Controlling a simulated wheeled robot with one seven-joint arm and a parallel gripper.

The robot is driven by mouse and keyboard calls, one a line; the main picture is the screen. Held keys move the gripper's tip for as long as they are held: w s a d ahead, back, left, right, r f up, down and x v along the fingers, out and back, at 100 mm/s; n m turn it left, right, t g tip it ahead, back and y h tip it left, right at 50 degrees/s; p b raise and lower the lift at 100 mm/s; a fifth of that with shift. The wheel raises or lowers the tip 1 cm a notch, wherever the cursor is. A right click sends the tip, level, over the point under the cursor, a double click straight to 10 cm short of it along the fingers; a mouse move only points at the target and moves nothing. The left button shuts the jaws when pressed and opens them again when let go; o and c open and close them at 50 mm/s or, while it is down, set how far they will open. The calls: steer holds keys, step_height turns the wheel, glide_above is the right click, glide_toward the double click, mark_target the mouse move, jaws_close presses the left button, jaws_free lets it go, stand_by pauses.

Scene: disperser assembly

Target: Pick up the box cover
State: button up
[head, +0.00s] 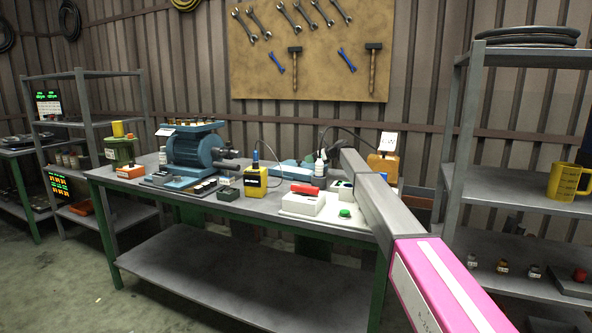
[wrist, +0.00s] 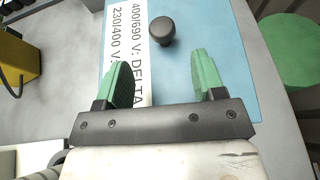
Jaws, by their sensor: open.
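The box cover (wrist: 232,62) appears to be the flat light-blue plate in the wrist view, with a dark round knob (wrist: 161,29) and a white label reading "DELTA". A blue flat piece (head: 288,171) lies on the bench in the head view and looks like the same cover. My gripper (wrist: 161,62) is open and empty over the plate, its two green fingers apart. The knob shows just beyond the fingertips, between their lines. I cannot tell the height of the fingers above it.
A yellow box (head: 255,182) with a cable stands left of the cover. A white box with a red piece (head: 304,188) lies in front of it. A blue motor (head: 195,150) stands on the bench further left. A grey shelf (head: 510,185) stands at the right.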

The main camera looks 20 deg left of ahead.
mark_target(299, 161)
steer(key=x, duration=0.8)
steer(key=shift+w+a, duration=0.2)
steer(key=shift+r, duration=0.15)
jaws_close()
